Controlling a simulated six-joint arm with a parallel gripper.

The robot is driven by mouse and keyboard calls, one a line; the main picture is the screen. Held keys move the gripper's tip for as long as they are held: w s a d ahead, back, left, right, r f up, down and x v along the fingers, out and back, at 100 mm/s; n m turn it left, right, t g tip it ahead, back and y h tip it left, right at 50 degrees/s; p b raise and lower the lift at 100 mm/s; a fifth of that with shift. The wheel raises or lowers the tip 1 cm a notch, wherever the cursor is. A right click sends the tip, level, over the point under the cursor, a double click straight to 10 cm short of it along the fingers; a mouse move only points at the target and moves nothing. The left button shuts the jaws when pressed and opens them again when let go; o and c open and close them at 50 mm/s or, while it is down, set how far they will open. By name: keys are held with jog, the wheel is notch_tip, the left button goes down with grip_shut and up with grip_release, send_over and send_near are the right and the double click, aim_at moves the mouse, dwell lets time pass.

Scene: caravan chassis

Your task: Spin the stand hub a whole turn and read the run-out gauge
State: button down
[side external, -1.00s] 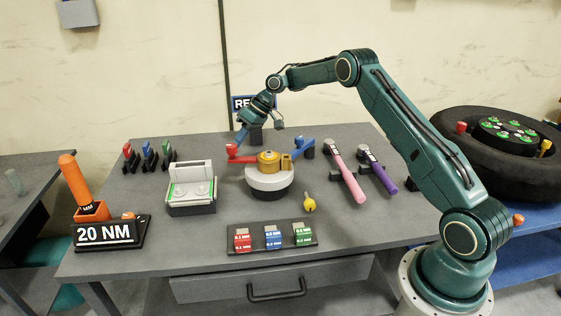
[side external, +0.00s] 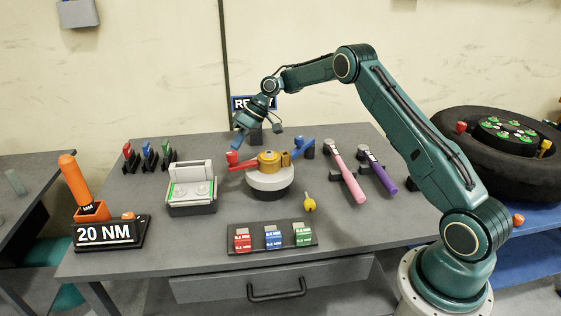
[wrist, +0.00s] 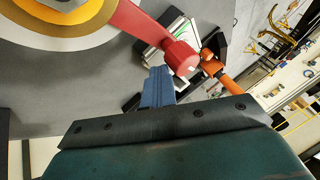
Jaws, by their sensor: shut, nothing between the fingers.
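The stand hub (side external: 268,160) is a gold centre on a pale round body with a dark foot, standing mid-bench. A red arm with a knob (side external: 232,158) points left from it; it also shows in the wrist view (wrist: 180,57). I cannot tell which part is the run-out gauge; no gauge reading is legible.
A pale block with green edging (side external: 192,187) stands left of the hub. A tray (side external: 272,237) of red, blue and green labelled blocks lies in front. A yellow key-like piece (side external: 309,202) and pink (side external: 348,180) and purple (side external: 377,174) tools lie to the right.

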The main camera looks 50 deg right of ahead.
aim_at(236, 153)
jog(key=shift+s+a+n+g, duration=0.5)
jog(key=shift+s+a+n, duration=0.3)
jog(key=shift+s+a, duration=0.2)
jog(key=shift+s+a+n+g, duration=0.3)
jog(key=shift+s+n+g, duration=0.1)
jog(key=shift+s+n, duration=0.15)
jog(key=s+n+g, duration=0.2)
jog(key=s+n, duration=0.1)
jog(key=s, duration=0.5)
jog(key=shift+a+n+y, duration=0.3)
jog(key=shift+n, duration=0.05)
dwell(0.4)
jog(key=shift+w, duration=0.15)
dwell(0.3)
